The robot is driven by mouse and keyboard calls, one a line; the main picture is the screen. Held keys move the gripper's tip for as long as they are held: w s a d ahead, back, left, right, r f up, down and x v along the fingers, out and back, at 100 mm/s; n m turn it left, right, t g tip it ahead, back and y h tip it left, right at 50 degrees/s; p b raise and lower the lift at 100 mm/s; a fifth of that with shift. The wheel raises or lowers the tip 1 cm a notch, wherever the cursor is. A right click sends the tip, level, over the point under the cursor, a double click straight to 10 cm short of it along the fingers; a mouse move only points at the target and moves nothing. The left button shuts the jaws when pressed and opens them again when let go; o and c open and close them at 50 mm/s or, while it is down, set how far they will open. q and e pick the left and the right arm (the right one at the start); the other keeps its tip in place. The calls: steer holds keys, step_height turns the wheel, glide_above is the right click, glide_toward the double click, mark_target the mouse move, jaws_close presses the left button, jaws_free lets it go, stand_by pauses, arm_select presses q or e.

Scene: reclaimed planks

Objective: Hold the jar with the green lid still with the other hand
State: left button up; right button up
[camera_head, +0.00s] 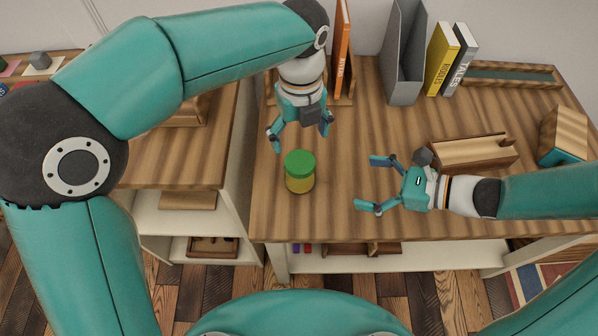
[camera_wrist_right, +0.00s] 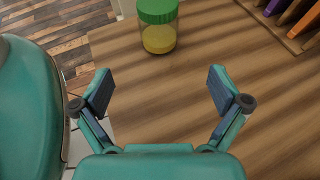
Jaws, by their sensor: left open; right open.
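The jar with the green lid (camera_head: 300,172) stands upright on the wooden table, near its left front part, with yellow contents showing through its clear wall. It also shows at the top of the right wrist view (camera_wrist_right: 158,26). My left gripper (camera_head: 299,134) points down behind the jar, open and apart from it. My right gripper (camera_head: 371,183) is open to the right of the jar, its fingers pointing left towards it. In the right wrist view my right fingers (camera_wrist_right: 162,92) are spread wide with nothing between them, and the jar is beyond them.
At the back stand an orange book (camera_head: 342,50), a grey file holder (camera_head: 404,60), and a yellow book (camera_head: 440,62) beside a dark one. A wooden box (camera_head: 472,153) lies behind my right wrist. The table between the jar and my right gripper is clear.

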mark_target(300, 173)
steer(key=x, duration=1.6)
steer(key=shift+s+f, duration=0.15)
